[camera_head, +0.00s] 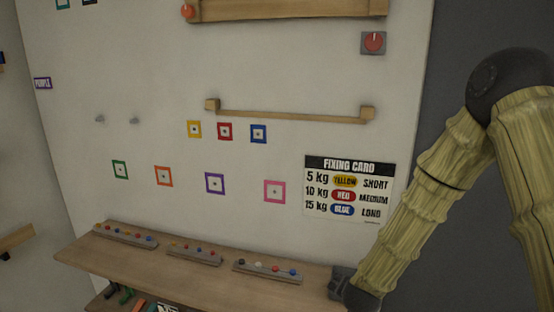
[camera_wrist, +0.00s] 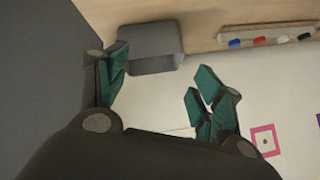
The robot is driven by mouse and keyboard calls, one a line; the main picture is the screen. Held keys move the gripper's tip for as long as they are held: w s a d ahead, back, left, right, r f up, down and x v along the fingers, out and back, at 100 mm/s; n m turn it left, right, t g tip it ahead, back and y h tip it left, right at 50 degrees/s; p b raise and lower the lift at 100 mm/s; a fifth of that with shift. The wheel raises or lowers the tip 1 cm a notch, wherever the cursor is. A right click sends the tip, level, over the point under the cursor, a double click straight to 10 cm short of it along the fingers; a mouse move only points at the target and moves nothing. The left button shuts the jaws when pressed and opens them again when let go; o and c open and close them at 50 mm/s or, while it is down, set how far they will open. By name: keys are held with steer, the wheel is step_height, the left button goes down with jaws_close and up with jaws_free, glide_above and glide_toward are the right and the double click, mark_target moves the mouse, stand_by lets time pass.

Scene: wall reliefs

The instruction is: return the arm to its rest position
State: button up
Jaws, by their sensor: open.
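My gripper (camera_wrist: 155,80) shows in the wrist view with its two green-padded fingers spread wide apart. Nothing is between the fingers. In the head view my arm comes down along the right side, bent at a dark joint, and its dark lower end is by the right end of the wooden shelf (camera_head: 190,279). The fingers cannot be made out there. In the wrist view a dark grey block (camera_wrist: 150,48) is at the shelf edge, beyond the fingers. I cannot tell whether a finger touches it.
The shelf carries several grey strips with coloured knobs, one strip (camera_head: 268,271) nearest my arm. The fixing card (camera_head: 347,188) hangs on the wall beside my arm. Coloured square frames, a wooden rail (camera_head: 290,116) and a red dial (camera_head: 373,42) are on the wall.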

steer(key=s+f+n+g+y, duration=0.1)
steer(key=s+f+n+g, duration=0.35)
steer(key=s+f, duration=1.55)
steer(key=s+d+f+n+g, duration=0.1)
steer(key=s+f+g, duration=0.2)
steer(key=s, duration=0.9)
steer(key=s+d+f+n+g, duration=0.15)
steer(key=s+f, duration=0.25)
steer(key=s, duration=0.8)
step_height(320, 180, down, 10)
steer(key=b, duration=1.1)
steer(key=shift+w+a+f+b, duration=0.2)
steer(key=shift+w+a+b, duration=0.1)
steer(key=shift+w, duration=0.1)
steer(key=shift+w, duration=0.1)
